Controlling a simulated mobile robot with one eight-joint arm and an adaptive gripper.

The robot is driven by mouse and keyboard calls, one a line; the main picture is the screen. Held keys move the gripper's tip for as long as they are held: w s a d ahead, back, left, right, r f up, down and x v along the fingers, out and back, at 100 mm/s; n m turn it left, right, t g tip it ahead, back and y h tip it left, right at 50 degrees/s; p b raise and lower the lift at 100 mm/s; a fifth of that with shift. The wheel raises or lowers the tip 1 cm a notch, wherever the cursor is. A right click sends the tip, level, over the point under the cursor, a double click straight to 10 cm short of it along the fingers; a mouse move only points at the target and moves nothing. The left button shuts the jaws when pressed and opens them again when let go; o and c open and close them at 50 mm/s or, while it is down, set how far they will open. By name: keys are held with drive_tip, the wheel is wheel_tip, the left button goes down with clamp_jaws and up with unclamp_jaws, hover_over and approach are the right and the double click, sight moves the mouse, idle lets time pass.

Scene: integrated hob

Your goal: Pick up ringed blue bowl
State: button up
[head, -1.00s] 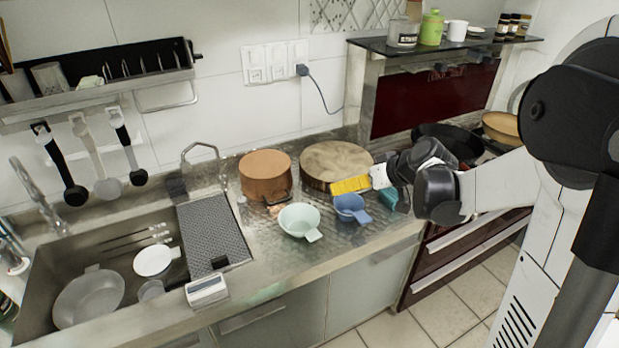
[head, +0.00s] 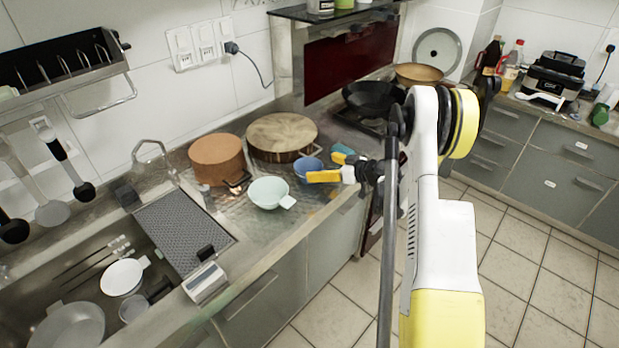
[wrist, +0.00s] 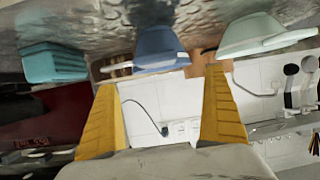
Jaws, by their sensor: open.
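The blue bowl (head: 305,165) stands on the metal counter, partly hidden behind a yellow finger in the head view. Its ring pattern is too small to make out. In the wrist view the blue bowl (wrist: 160,42) lies across the gap between my fingertips, at the top of the picture. My gripper (head: 328,168) has its yellow fingers apart, close by the bowl's near right side. In the wrist view my gripper (wrist: 162,80) is open with nothing held. I cannot tell whether a finger touches the bowl.
A pale green bowl (head: 268,191) stands left of the blue one. A teal block (head: 343,148) is close on the right. A copper pot (head: 216,158) and a round wooden board (head: 283,132) stand behind. The sink is at the left.

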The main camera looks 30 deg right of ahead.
sight(301, 166)
drive_tip(key=b+x, duration=0.1)
drive_tip(key=x, duration=0.1)
drive_tip(key=b+x, duration=0.1)
drive_tip(key=x, duration=0.2)
drive_tip(key=shift+a+f, duration=0.2)
drive_tip(key=shift+f, duration=0.2)
drive_tip(key=shift+w+a+b, duration=0.1)
drive_tip(key=shift+w+b, duration=0.15)
drive_tip(key=shift+b, duration=0.1)
drive_tip(key=c, duration=1.2)
